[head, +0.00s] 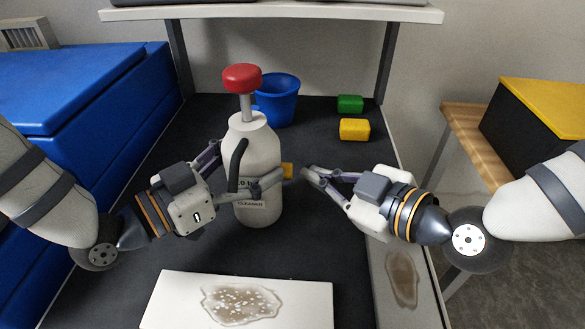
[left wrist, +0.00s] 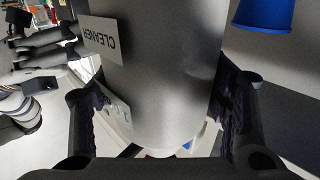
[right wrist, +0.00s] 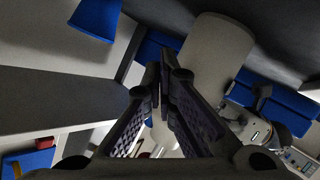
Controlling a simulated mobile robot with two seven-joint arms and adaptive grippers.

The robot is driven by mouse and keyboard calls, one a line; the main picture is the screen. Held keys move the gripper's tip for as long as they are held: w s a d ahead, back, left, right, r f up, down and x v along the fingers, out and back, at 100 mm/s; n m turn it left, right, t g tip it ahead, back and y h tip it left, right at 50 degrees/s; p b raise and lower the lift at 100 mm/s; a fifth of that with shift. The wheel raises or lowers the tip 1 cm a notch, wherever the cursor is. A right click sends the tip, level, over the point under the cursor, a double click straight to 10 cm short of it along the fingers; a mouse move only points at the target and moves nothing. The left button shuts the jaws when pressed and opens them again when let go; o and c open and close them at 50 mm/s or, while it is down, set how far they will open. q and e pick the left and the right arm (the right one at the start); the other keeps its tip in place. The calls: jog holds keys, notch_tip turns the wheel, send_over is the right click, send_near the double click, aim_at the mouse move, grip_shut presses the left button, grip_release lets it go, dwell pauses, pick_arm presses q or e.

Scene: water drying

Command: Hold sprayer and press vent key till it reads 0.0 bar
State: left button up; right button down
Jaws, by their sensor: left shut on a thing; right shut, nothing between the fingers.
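The sprayer (head: 255,148) is a white bottle with a red pump knob (head: 242,78) and a black handle. It stands upright on the dark table. My left gripper (head: 248,168) is shut around its body from the left; the bottle fills the left wrist view (left wrist: 165,80), with a CLEANER label. A small yellow-orange tab (head: 287,170), perhaps the vent key, shows at the bottle's right side. My right gripper (head: 306,171) is shut and empty just right of the tab; whether it touches is unclear. The right wrist view shows its closed tips (right wrist: 162,75) before the bottle (right wrist: 212,60).
A blue bucket (head: 278,100) stands behind the sprayer. A white board (head: 170,300) with a wet patch lies in front. A shelf (head: 300,12) spans above the back.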

jog(key=shift+a, duration=0.15)
jog(key=shift+a, duration=0.3)
jog(key=shift+a, duration=0.6)
dwell(2.3)
jog(key=shift+d, duration=1.05)
jog(key=shift+d, duration=2.55)
